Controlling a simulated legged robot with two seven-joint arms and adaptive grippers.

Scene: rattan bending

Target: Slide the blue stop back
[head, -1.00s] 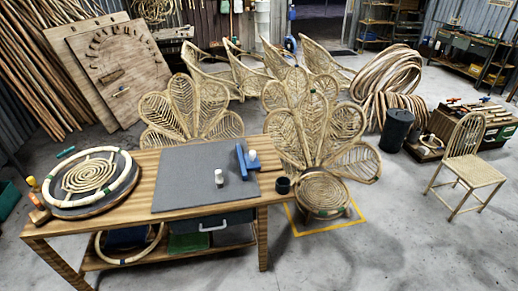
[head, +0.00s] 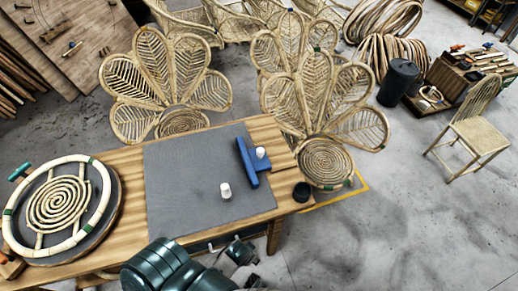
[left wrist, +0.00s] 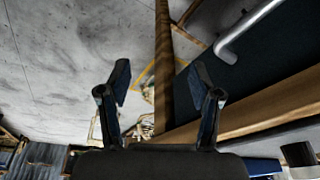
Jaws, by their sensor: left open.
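The blue stop (head: 247,162) is a blue bar near the right edge of the grey mat (head: 205,190) on the wooden bench, slanted slightly. A white knob (head: 261,152) is against its right side. A blue strip (left wrist: 262,167) at the lower edge of the left wrist view appears to be the same stop. My left gripper (left wrist: 160,75) is open and empty, its two dark fingers spread beside the bench edge. In the head view a dark green arm of mine is at the bottom, in front of the bench, apart from the stop. My right gripper is not in view.
A white peg (head: 225,191) stands on the mat, left of the stop. A black cup (head: 302,192) is at the bench's right end. A ring with a rattan coil (head: 58,203) lies at the left. Rattan chairs (head: 325,163) stand behind. A drawer handle (left wrist: 245,30) shows close by.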

